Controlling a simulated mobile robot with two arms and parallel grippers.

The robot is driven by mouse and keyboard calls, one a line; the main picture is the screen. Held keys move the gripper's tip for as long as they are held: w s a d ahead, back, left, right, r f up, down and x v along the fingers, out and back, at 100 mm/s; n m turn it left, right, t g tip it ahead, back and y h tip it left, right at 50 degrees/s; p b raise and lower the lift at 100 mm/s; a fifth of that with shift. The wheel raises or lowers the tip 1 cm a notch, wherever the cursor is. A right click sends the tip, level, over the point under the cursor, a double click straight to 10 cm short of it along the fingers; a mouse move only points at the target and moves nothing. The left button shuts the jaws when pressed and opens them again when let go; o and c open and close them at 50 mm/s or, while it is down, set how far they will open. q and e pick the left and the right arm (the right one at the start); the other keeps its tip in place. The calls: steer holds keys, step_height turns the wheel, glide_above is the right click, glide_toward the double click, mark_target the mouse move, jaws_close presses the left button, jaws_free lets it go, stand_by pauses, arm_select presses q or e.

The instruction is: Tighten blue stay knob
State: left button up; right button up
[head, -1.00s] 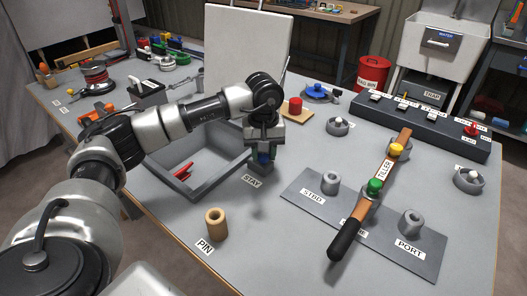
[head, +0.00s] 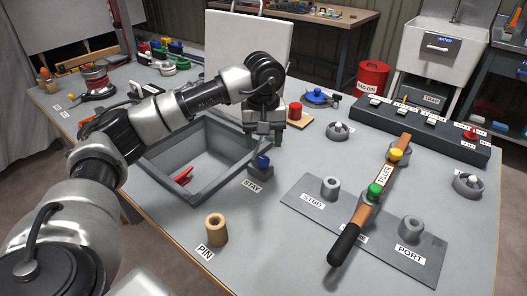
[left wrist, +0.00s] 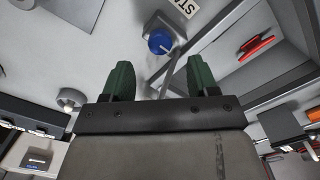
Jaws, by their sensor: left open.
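The blue stay knob (head: 263,161) sits on a small grey block beside the STAY label (head: 252,186), at the right corner of the square hatch frame (head: 204,188). In the left wrist view the knob (left wrist: 160,43) shows beyond the gap between the green fingertips, with a white line on its top. My left gripper (head: 264,138) is open and empty, above and behind the knob and clear of it. In the left wrist view its two fingers (left wrist: 161,75) stand well apart. My right gripper is not in view.
A red clamp-like piece (head: 183,176) lies inside the hatch frame. A grey rod rises from the frame near my gripper. The wooden tiller (head: 372,191) and a tan PIN cylinder (head: 216,230) stand nearer the front. A red knob on a wooden block (head: 295,111) is close behind.

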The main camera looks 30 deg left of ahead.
mark_target(263, 159)
arm_select(q)
steer(key=shift+r, duration=2.6)
